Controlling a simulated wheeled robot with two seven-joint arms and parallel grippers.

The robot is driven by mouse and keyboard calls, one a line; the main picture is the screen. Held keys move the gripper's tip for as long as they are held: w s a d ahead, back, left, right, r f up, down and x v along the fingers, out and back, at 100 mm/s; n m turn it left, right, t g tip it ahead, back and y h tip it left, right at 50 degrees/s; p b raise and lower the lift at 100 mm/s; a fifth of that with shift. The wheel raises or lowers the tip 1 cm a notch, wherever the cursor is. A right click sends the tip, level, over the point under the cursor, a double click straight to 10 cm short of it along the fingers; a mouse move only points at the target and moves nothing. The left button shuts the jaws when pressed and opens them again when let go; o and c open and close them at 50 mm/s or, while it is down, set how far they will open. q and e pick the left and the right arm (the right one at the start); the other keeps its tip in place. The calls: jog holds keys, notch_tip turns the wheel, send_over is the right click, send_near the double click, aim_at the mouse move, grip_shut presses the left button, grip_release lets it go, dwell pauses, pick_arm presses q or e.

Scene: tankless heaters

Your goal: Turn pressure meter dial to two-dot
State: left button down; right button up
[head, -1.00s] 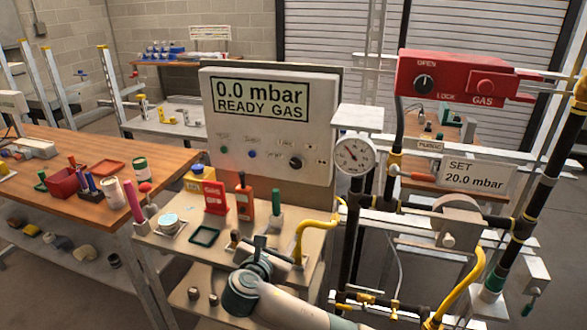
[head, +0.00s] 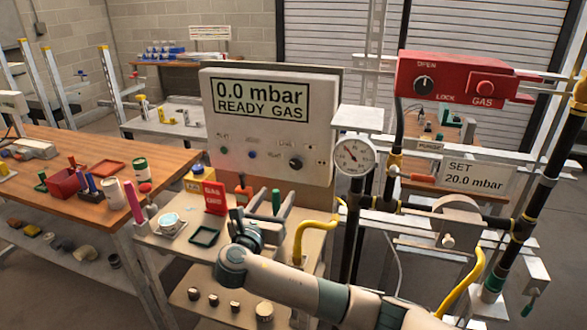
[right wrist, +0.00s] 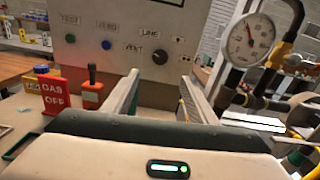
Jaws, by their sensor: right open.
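The pressure meter (head: 268,125) is a pale box whose screen reads 0.0 mbar, READY GAS. Its black dial (head: 296,163) is at the lower right of the panel, and the dial also shows in the right wrist view (right wrist: 160,57). Small dot marks (right wrist: 181,72) lie right of it; their counts are too small to read surely. My right gripper (head: 262,208) is open and empty, below and in front of the panel. In the right wrist view its fingers (right wrist: 161,78) point at the panel, either side of the dial but apart from it. My left gripper is out of view.
A round gauge (head: 354,156) and yellow hose (head: 312,233) are on the right. The small bench (head: 170,245) lies below.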

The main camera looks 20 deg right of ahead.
aim_at(296, 165)
jog(key=p+x, duration=0.3)
jog(key=x, duration=1.3)
jog(key=shift+w+d, duration=0.1)
jog(key=c, duration=1.1)
